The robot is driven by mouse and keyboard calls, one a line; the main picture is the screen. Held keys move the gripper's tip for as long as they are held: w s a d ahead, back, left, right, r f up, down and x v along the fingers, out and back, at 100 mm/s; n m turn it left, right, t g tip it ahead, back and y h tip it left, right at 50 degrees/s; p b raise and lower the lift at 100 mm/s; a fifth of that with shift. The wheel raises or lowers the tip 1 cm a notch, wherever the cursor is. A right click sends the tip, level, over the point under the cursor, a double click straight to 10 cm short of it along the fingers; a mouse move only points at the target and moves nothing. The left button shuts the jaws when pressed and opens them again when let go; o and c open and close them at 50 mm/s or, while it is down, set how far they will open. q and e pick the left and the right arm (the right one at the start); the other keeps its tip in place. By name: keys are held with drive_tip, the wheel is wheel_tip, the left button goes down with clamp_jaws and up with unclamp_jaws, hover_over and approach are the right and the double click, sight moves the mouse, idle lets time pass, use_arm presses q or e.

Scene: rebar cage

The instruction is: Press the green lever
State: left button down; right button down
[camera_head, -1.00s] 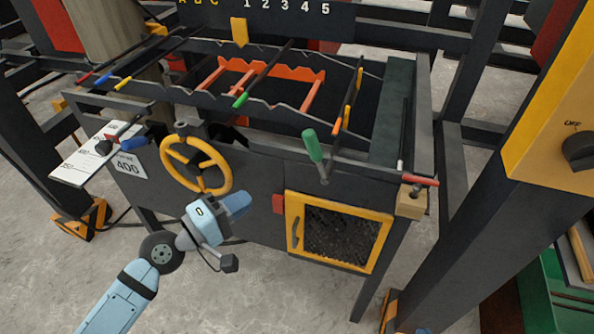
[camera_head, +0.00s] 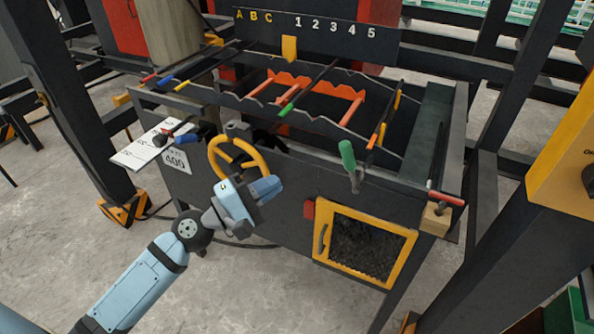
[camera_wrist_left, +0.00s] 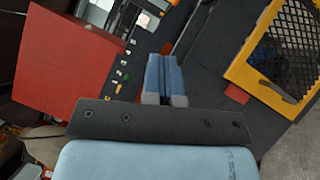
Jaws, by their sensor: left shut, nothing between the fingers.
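The green lever (camera_head: 348,157) stands upright on a grey stem at the front right of the dark machine (camera_head: 285,195), above the yellow-framed mesh door. A second, thin rod with a green tip (camera_head: 286,110) lies across the notched rack. My left gripper (camera_head: 268,187) is shut and empty, in front of the machine and to the left of the green lever, apart from it. It partly covers the yellow handwheel (camera_head: 222,148). In the left wrist view the closed blue fingers (camera_wrist_left: 165,78) point toward the machine's dark front. My right gripper does not show.
The yellow-framed mesh door (camera_head: 365,245) is below the lever, with a small red block (camera_head: 309,208) at its left. A red-handled bar (camera_head: 446,198) sits at the right corner. A dark post and yellow box (camera_head: 570,160) stand at right. The concrete floor (camera_head: 240,290) in front is clear.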

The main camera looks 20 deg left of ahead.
use_arm(q)
drive_tip(key=w+d+r+p, duration=0.3)
drive_tip(key=w+d+p, duration=0.1)
drive_tip(key=w+d, duration=0.4)
drive_tip(key=shift+d, duration=0.4)
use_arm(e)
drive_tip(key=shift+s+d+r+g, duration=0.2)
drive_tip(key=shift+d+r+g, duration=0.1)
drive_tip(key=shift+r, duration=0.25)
use_arm(q)
drive_tip(key=shift+r, duration=0.15)
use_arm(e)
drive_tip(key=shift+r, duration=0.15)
